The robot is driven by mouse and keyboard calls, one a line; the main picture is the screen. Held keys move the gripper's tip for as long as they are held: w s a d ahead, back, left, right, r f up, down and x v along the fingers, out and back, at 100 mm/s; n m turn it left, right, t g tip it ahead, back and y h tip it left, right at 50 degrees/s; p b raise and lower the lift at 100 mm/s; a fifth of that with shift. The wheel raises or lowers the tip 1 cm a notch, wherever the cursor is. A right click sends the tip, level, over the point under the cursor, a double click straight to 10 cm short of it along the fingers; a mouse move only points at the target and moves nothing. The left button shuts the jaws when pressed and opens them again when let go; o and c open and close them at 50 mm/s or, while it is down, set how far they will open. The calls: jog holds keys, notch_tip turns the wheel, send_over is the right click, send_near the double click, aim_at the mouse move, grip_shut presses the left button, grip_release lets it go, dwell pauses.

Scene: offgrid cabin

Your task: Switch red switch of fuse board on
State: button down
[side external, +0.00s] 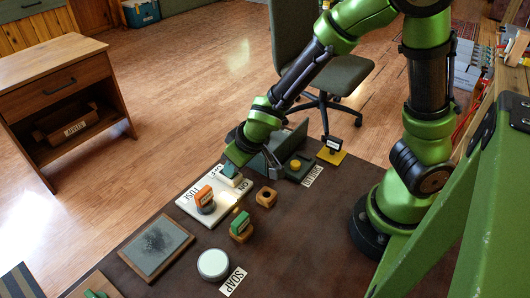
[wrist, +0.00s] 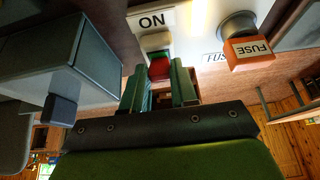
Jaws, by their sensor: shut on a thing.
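The fuse board (side external: 222,205) is a white panel lying on the dark table, with an ON label (wrist: 152,20) and FUSE lettering. In the wrist view the red switch (wrist: 159,68) sits just below a green and white part near the ON label. My gripper (wrist: 160,90) has its two green fingers on either side of the red switch, shut on it. In the side view my gripper (side external: 240,163) reaches down at the board's far end and the red switch cannot be made out there.
A grey box with a yellow button (side external: 296,165) stands close beside my gripper.

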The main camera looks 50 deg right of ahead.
jog(key=c, duration=0.9)
grip_release()
jog(key=v, duration=1.6)
jog(key=shift+s+r, duration=0.2)
jog(key=shift+r, duration=0.15)
